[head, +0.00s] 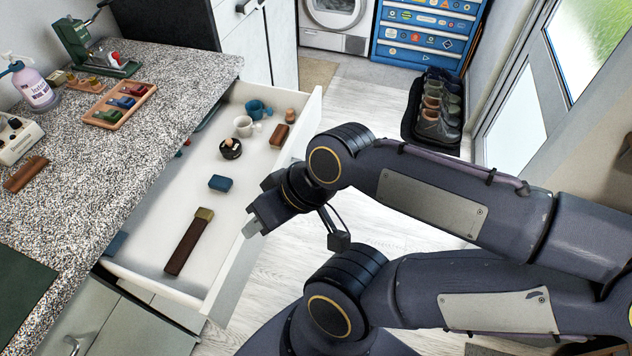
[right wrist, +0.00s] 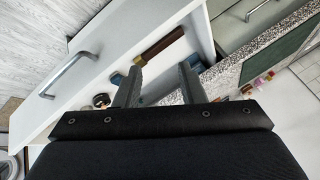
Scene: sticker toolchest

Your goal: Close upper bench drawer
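The upper bench drawer (head: 200,158) is pulled far out from under the speckled worktop, in the middle left of the head view. In the right wrist view its white front panel (right wrist: 88,50) shows with a bar handle (right wrist: 70,75). My right gripper (head: 252,226) is at the drawer's front edge, fingers pointing left. In the right wrist view its two fingers (right wrist: 162,70) are spread apart with nothing held between them. Whether they touch the drawer is unclear. My left gripper is not in view.
A wooden tray (head: 120,105) stands on the worktop (head: 80,190).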

